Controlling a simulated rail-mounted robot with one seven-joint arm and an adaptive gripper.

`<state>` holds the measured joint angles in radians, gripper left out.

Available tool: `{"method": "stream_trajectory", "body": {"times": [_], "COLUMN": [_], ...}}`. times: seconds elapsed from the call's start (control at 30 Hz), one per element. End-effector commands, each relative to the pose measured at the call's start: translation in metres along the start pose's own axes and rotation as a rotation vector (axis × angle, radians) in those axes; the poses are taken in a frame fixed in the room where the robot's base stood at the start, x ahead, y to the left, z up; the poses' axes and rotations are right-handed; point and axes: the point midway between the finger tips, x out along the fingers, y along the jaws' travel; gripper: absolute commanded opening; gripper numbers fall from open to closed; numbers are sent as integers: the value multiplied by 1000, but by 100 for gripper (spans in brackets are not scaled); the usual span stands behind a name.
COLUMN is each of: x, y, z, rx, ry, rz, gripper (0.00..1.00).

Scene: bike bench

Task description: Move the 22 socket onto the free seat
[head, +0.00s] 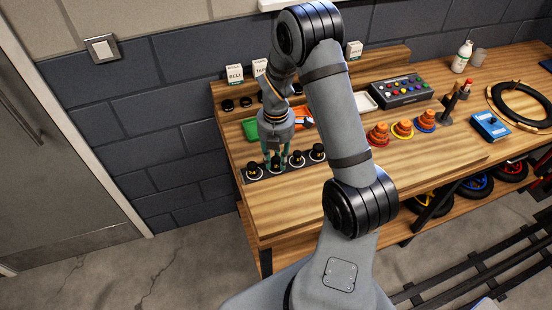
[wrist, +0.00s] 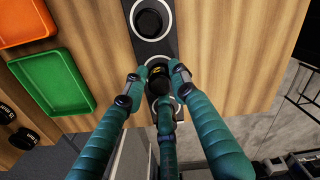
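My gripper (wrist: 158,82) points down at the dark strip (wrist: 145,48) near the bench's front left. Its green fingers are around a black socket (wrist: 157,70) with a yellow mark, too small to read as a number. The fingertips are close to its sides; whether they touch it is unclear. Another black socket (wrist: 148,21) stands in a white-ringed seat just beyond. A further white ring shows partly behind the fingers. In the head view, my gripper (head: 273,157) is over the left part of the strip, with black sockets (head: 297,159) to its right and one (head: 253,171) to its left.
A green tray (wrist: 55,82) and an orange tray (wrist: 25,22) lie beside the strip. Black round pieces (head: 228,105) stand in a row behind. Stacked orange cones (head: 378,135) and a button box (head: 402,91) are to the right. The bench front is bare wood.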

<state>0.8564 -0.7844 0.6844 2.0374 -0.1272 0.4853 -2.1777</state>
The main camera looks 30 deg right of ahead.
Motion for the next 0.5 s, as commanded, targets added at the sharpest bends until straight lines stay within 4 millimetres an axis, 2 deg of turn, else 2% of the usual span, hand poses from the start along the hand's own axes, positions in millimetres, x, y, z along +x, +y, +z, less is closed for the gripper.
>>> {"method": "stream_trajectory", "body": {"times": [0.2, 0.5], "x": [0, -2], "y": [0, 0], "z": [0, 0], "rx": [0, 0], "ry": [0, 0], "rz": [0, 0], "gripper": [41, 41]}}
